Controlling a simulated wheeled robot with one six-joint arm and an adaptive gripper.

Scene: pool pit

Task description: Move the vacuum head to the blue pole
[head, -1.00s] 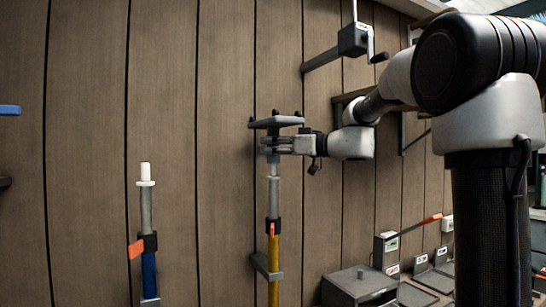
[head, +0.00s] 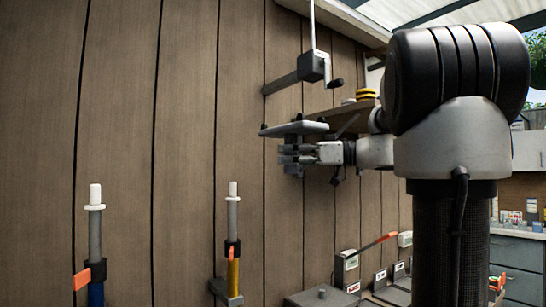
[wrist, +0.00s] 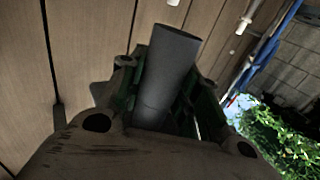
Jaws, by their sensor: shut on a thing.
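My gripper (head: 298,154) is shut on the grey vacuum head (head: 293,128), whose flat plate shows above the fingers in the head view. In the wrist view its dark round socket (wrist: 168,75) stands up between my fingers. The blue pole (head: 95,225) stands upright at the lower left, with a white tip, grey upper tube and orange lever; its tip is bare. The yellow pole (head: 233,270) stands upright between it and my gripper, also with a bare white tip. The vacuum head is up and to the right of the yellow pole's tip, apart from both poles.
A wooden plank wall (head: 185,130) runs behind the poles. A bracket with a crank (head: 315,66) juts out above my gripper, and a shelf (head: 340,112) is behind it. Grey boxes (head: 322,296) stand low at the right. The space above both pole tips looks clear.

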